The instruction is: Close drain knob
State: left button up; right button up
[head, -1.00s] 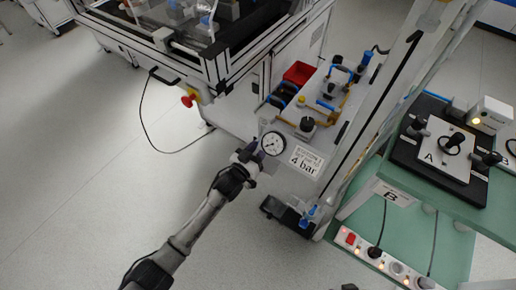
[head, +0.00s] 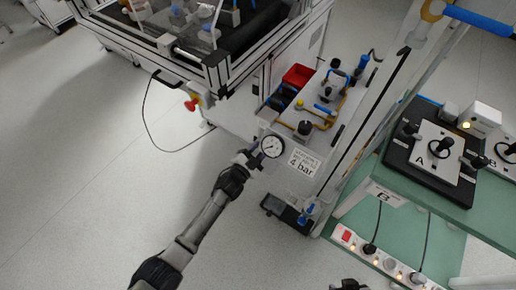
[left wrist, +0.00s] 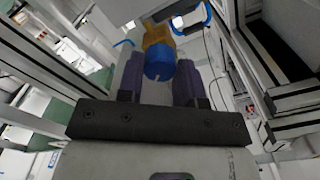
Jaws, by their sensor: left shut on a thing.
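The drain knob (left wrist: 159,64) is a blue cylinder below a brass-yellow fitting (left wrist: 158,36) in the left wrist view. My left gripper (left wrist: 159,84) has its two purple fingers on either side of the knob and is shut on it. In the head view, my left gripper (head: 254,158) is at the left edge of the white panel unit, just left of a round pressure gauge (head: 272,147). The knob is hidden there behind the gripper and the unit. My right gripper cannot be made out.
A "4 bar" label (head: 303,163) is right of the gauge. A green bench (head: 415,190) with a power strip (head: 375,255) stands at the right. The floor at the left is clear.

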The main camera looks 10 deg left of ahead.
pick_arm(q)
jog(key=m, duration=0.7)
jog(key=shift+m, duration=0.7)
jog(key=o, duration=0.9)
